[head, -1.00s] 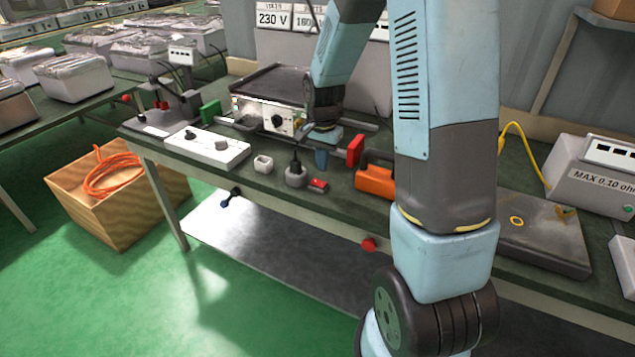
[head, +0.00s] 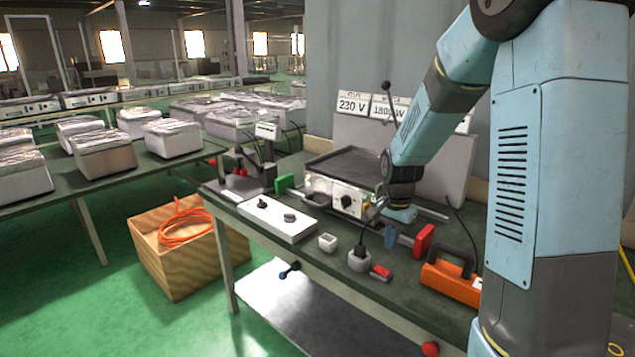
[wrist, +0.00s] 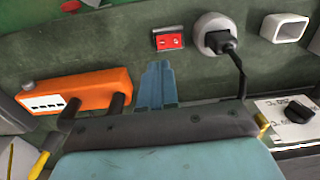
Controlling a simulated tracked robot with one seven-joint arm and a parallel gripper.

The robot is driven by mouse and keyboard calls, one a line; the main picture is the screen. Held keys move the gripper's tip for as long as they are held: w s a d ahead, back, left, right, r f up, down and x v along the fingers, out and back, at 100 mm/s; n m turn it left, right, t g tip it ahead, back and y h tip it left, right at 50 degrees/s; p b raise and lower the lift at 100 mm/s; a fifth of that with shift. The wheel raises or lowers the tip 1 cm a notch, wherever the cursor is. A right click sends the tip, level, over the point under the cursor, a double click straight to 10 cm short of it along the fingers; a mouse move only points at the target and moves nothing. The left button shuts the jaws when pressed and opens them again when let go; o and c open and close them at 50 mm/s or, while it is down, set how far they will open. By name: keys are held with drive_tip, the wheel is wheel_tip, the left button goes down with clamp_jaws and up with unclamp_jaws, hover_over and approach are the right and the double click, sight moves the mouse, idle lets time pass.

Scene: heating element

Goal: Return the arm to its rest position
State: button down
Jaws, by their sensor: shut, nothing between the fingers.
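My light-blue and dark-grey arm (head: 427,125) reaches from the right and bends down over the green workbench (head: 313,270). My gripper (head: 391,238) hangs low over the bench, in front of the hot plate (head: 342,197) and left of a red block (head: 424,240). In the wrist view my gripper's blue fingers (wrist: 157,84) are together, with nothing between them. They point toward the bench between an orange device (wrist: 75,92) and a black plug (wrist: 226,46) in a round grey socket (wrist: 208,26). I cannot tell the exact height of the fingertips.
A green block (head: 284,183) stands left of the hot plate. A crate (head: 180,265) with orange cable stands on the floor.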

drive_tip(key=s+r+n+t, duration=0.35)
drive_tip(key=s+r, duration=0.75)
drive_tip(key=r, duration=0.4)
drive_tip(key=s+r+n+t, duration=0.2)
drive_tip(key=s+r+n, duration=0.3)
drive_tip(key=s, duration=0.8)
drive_tip(key=shift+s+r, duration=0.15)
drive_tip(key=shift+r, duration=0.65)
